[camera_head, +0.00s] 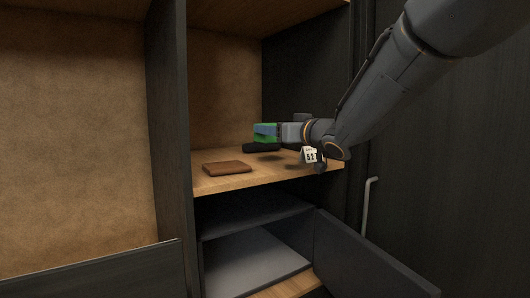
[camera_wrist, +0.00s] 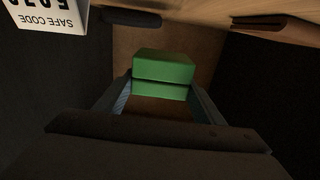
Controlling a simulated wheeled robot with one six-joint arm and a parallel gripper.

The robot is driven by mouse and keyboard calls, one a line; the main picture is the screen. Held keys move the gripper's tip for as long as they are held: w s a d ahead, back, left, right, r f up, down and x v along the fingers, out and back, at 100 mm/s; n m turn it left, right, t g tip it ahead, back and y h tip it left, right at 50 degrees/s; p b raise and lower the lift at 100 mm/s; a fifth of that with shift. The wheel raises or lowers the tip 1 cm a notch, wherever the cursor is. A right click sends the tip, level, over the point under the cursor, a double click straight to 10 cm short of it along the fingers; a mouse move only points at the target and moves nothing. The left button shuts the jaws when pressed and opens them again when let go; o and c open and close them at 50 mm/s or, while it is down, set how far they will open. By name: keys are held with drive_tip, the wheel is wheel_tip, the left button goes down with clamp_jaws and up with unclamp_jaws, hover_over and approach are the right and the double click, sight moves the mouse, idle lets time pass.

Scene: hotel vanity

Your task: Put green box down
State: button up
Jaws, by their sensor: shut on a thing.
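The green box (camera_head: 262,138) is held in my gripper (camera_head: 267,130) over the wooden shelf (camera_head: 285,176). A shadow lies on the shelf below and to the right, and the box appears raised off the wood. In the wrist view the green box (camera_wrist: 163,70) sits between the two fingers of my gripper (camera_wrist: 162,95), one finger along each side. The fingers are shut on it.
A brown wallet-like item (camera_head: 227,168) lies at the shelf's front left. A dark cylinder (camera_head: 261,147) lies behind, close below the box in the picture. A white safe-code card (camera_head: 310,156) stands at the right. Below are an open compartment and an open door (camera_head: 365,260).

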drive_tip(key=shift+a+f+p, duration=0.15)
drive_tip(key=shift+f+p, duration=0.4)
drive_tip(key=shift+f, duration=2.6)
drive_tip(key=shift+f, duration=0.2)
drive_tip(key=o, duration=1.2)
drive_tip(key=shift+c, duration=0.2)
drive_tip(key=shift+r, duration=0.15)
drive_tip(key=b+v, duration=0.2)
drive_tip(key=v, duration=1)
drive_tip(key=shift+b, duration=0.4)
drive_tip(key=shift+r, duration=0.1)
